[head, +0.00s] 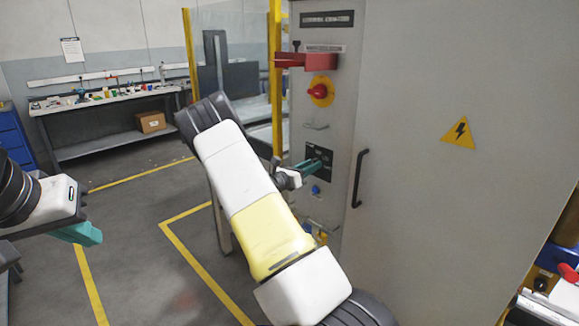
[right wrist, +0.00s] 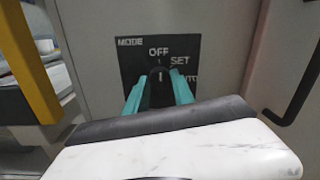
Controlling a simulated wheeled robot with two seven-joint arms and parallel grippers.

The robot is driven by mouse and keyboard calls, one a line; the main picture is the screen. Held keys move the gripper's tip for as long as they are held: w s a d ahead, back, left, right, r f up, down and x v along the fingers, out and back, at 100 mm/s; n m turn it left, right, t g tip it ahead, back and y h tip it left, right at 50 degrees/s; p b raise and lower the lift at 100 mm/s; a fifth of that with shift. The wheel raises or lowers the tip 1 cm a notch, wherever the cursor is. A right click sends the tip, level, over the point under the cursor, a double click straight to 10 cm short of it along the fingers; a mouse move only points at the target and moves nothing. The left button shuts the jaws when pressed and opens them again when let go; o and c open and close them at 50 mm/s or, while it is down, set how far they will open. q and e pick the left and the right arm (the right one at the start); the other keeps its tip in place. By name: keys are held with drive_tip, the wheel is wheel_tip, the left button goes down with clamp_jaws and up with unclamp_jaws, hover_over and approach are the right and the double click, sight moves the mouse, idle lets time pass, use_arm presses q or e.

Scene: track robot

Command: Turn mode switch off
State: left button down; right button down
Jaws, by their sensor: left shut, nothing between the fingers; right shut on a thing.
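The black mode panel (right wrist: 130,58) carries a MODE label with OFF at the top, SET to the right and a partly hidden label below it. The mode switch (right wrist: 159,74) is a dark knob; its white line looks upright, in line with the mark under OFF. My right gripper (right wrist: 159,92) has its teal fingers on either side of the knob, shut on it. In the head view my right gripper (head: 307,172) reaches the panel (head: 320,153) on the grey cabinet. My left gripper (head: 88,234) is shut and empty, low at the left, far from the cabinet.
Above the panel on the cabinet (head: 440,220) are a red rotary switch on a yellow plate (head: 321,91) and a red lever (head: 305,61). A blue button (head: 316,190) sits below. A black door handle (head: 359,178) is close on the right. A yellow post (head: 276,80) stands left.

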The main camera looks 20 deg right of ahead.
drive_tip(key=c, duration=1.1)
unclamp_jaws()
drive_tip(key=v, duration=0.8)
drive_tip(key=shift+w, duration=0.1)
drive_tip(key=shift+d, duration=0.1)
